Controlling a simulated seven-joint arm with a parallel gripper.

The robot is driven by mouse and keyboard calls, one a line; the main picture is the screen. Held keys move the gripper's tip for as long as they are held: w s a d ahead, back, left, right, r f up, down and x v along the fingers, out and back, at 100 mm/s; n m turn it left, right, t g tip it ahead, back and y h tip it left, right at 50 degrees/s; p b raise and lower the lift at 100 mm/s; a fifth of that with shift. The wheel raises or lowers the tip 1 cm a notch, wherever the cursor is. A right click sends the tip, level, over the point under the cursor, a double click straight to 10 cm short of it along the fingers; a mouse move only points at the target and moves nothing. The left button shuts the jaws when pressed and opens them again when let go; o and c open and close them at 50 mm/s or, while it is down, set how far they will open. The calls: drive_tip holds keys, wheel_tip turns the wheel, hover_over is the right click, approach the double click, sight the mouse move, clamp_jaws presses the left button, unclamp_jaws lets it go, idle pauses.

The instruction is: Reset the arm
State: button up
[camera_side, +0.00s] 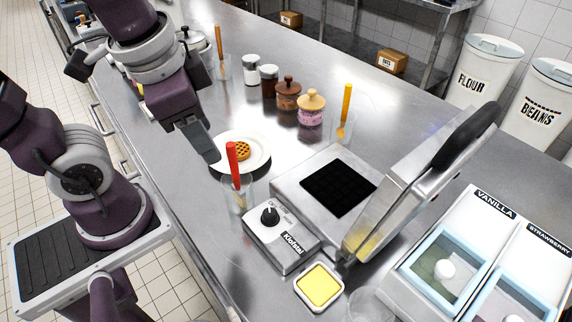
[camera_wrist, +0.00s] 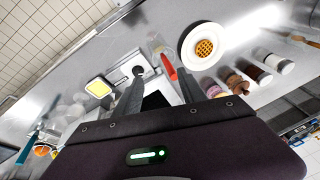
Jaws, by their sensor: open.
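My gripper (camera_side: 208,150) hangs above the counter near the left edge of a white plate (camera_side: 257,165) in the side view. Its jaws are open with nothing between them; both fingers show apart in the wrist view (camera_wrist: 158,78). A round golden waffle (camera_side: 243,150) lies on the plate. The plate (camera_wrist: 188,57) and waffle (camera_wrist: 205,47) show at the upper right in the wrist view. Whether the gripper touches the plate is hard to tell from the side view.
The waffle iron (camera_side: 288,180) stands open with its lid raised. A red-handled utensil (camera_side: 234,162) stands in a glass close to my gripper. A yellow-filled dish (camera_side: 319,286) sits in front. Jars (camera_side: 311,110), a yellow-handled utensil (camera_side: 345,105) and ice-cream tubs (camera_side: 440,265) stand around.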

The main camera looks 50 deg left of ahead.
drive_tip(key=s+a+r+n+t, duration=0.1)
drive_tip(key=a+r+n+t+h, duration=0.1)
drive_tip(key=r+n, duration=0.1)
drive_tip(key=shift+s+a+t, duration=0.2)
drive_tip(key=shift+s+t, duration=0.1)
drive_tip(key=shift+s, duration=0.1)
idle(0.6)
